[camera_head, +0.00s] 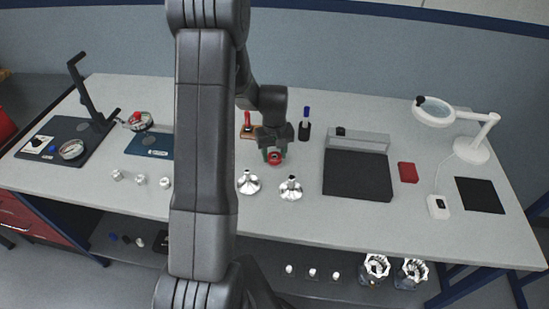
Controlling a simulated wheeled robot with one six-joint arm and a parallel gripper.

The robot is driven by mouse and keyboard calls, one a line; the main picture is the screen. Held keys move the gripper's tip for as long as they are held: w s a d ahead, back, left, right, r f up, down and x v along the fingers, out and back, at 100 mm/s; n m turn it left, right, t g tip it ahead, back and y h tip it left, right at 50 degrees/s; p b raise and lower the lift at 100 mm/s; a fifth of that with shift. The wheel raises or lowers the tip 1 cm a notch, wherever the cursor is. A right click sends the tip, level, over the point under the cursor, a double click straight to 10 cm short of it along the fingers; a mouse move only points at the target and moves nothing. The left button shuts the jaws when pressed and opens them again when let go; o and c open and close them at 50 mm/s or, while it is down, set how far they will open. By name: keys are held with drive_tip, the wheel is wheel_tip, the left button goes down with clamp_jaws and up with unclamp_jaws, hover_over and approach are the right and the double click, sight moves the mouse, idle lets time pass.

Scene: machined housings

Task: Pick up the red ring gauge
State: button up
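A small red ring-shaped piece (275,158), which looks like the red ring gauge, is at the middle of the bench, with a bit of green beside it. My gripper (274,146) points down right at it from above and hides part of it. The fingers are too small and dark to show whether they are open or shut on it. Whether they touch the ring also cannot be told.
Two shiny metal funnel-like parts (290,188) stand in front of the ring. A black tray (357,174), a red box (408,172) and a magnifier lamp (474,148) are to the right. A blue-capped bottle (305,126) and a red-handled tool (248,121) stand close behind.

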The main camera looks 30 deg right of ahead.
drive_tip(key=shift+c, duration=1)
drive_tip(key=shift+r, duration=0.15)
